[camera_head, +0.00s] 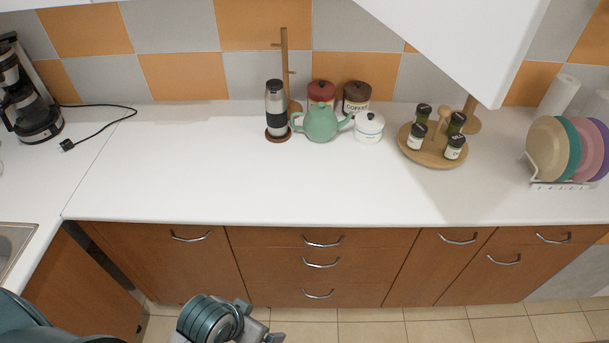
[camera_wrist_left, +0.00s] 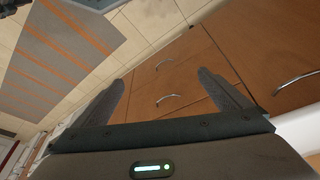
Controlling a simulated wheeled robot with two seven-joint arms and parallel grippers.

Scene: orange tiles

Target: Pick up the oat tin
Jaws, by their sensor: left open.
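Several canisters stand together at the back of the white counter, and I cannot read which is the oat tin. A brown-lidded canister (camera_head: 357,98) reads "COFFEE". My left gripper (camera_wrist_left: 165,88) is open and empty, low in front of the drawers and far from the tins. In the head view only part of my left arm shows at the bottom. My right gripper is out of view.
A green teapot (camera_head: 321,123) stands close in front of the canisters. A dark flask (camera_head: 276,107) is left of it, and a round wooden tray (camera_head: 432,160) with jars is right. A plate rack (camera_head: 560,185) stands far right. The front counter (camera_head: 250,190) is clear.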

